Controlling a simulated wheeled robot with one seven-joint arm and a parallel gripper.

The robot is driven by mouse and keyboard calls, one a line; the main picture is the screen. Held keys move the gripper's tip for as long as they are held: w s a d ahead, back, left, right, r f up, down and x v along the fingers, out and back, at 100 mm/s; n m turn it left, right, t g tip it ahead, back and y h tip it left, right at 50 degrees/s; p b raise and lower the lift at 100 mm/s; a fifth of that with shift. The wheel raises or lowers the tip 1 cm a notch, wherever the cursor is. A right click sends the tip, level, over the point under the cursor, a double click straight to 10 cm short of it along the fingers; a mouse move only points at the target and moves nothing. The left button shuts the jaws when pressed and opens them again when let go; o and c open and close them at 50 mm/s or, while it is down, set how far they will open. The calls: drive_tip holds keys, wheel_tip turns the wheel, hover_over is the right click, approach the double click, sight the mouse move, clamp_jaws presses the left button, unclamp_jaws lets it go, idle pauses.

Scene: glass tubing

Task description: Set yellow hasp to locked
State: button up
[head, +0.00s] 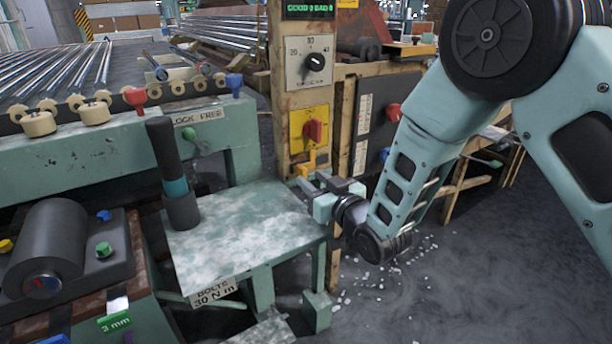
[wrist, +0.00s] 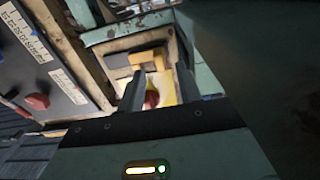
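The yellow hasp (head: 306,165) is a small orange-yellow piece on the wooden post, just below a yellow plate with a red knob (head: 313,131). My gripper (head: 311,178) is close in front of the hasp and partly covers it in the head view. In the wrist view, which looks turned over, the hasp (wrist: 148,58) shows just beyond the fingertips. My gripper (wrist: 160,72) is open there, with a clear gap between its two dark fingers. The red knob (wrist: 151,98) shows between the fingers, further back. I cannot tell whether a finger touches the hasp.
A grey dial panel (head: 310,62) sits higher on the post. A dark panel with red and blue knobs (head: 377,125) is to the right. A green bench (head: 245,225) with a dark upright cylinder (head: 170,170) stands to the left. White bits litter the floor.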

sight(305, 173)
drive_tip(key=shift+x, duration=1.85)
clamp_jaws()
drive_tip(key=shift+w+d+b, duration=0.2)
drive_tip(key=shift+w+d, duration=0.25)
drive_tip(key=shift+d, duration=0.15)
drive_tip(key=shift+w+d+b, duration=0.2)
drive_tip(key=shift+w+d, duration=0.2)
drive_tip(key=shift+d, duration=0.25)
unclamp_jaws()
drive_tip(key=shift+s, duration=0.15)
drive_tip(key=p+v, duration=0.1)
drive_tip(key=v, duration=1.6)
drive_tip(key=shift+d, duration=0.15)
